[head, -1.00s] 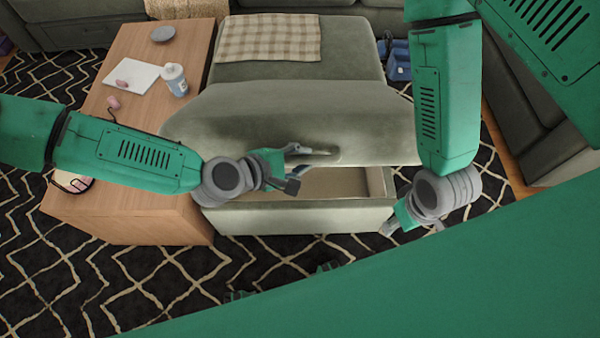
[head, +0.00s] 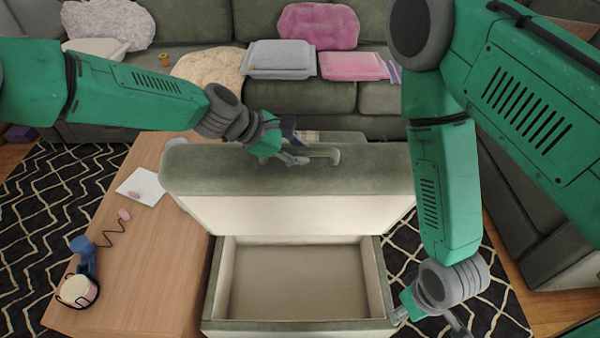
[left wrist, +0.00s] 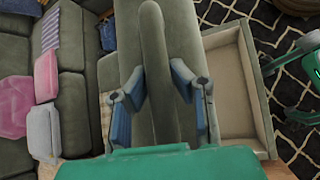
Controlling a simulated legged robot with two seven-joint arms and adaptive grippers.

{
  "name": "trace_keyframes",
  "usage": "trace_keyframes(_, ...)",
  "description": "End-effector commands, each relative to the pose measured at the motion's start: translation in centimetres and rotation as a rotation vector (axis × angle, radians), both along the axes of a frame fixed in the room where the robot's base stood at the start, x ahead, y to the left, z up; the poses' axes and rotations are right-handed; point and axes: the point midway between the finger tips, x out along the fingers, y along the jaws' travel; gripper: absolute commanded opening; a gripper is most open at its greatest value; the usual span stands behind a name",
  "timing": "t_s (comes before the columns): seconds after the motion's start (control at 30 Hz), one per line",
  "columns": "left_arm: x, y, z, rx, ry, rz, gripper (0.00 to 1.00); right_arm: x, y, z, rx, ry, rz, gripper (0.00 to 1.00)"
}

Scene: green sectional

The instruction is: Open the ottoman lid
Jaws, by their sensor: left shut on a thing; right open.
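The grey-green ottoman lid (head: 290,182) is tipped up steeply, its pale underside facing me. The ottoman box (head: 300,327) below is open, with an empty beige inside; it also shows in the left wrist view (left wrist: 237,85). In the left wrist view, a rounded grey-green bar (left wrist: 160,75) stands between the fingers (left wrist: 160,100). My right gripper (head: 430,325) is open and empty, low beside the box's front right corner, apart from the lid.
A green sofa (head: 210,30) with cushions lies behind. Another sofa section stands at right. Patterned rug (head: 50,185) surrounds the ottoman.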

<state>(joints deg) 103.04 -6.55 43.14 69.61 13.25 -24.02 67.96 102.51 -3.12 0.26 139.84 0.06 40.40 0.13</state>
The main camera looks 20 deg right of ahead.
Motion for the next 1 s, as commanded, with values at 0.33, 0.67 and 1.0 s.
trace_keyframes(0.33, 0.7, -0.7, 0.9, -0.006, 0.006, -0.013, 0.00, 0.0, 0.0, 0.1, 0.000, 0.000, 0.000, 0.41)
trace_keyframes(0.67, 0.8, -0.7, 1.0, -0.005, 0.006, -0.012, 0.30, 0.0, 0.0, 0.1, 0.000, 0.000, 0.000, 0.41)
trace_keyframes(1.0, 1.2, -0.1, 0.9, -0.004, 0.003, -0.005, 0.39, 0.0, 0.0, 0.2, 0.000, -0.001, 0.000, 0.41)
